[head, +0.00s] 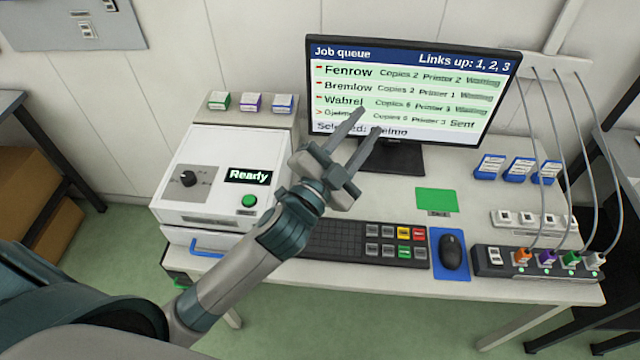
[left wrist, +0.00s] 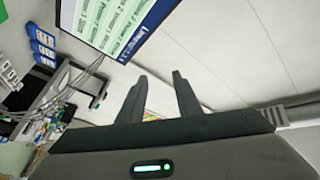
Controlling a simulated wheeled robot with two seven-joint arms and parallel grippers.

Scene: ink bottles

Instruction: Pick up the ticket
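I cannot pick out a ticket for certain in either view. A flat green card or mat (head: 436,200) lies on the desk in front of the monitor, with a small dark label at its lower edge. My left gripper (head: 367,124) is raised over the desk, in front of the monitor's lower left part in the head view. Its two fingers are apart with nothing seen held; the open fingers also show in the left wrist view (left wrist: 160,84). A small coloured patch shows low between them there, too small to identify. My right gripper is out of view.
The monitor (head: 412,80) shows a job queue. A white printer (head: 215,175) reading "Ready" stands left, with small boxes behind it. A keyboard (head: 350,240), mouse (head: 451,252) and cable hub (head: 530,265) line the front. Blue cartons (head: 518,170) and hanging cables (head: 590,150) are right.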

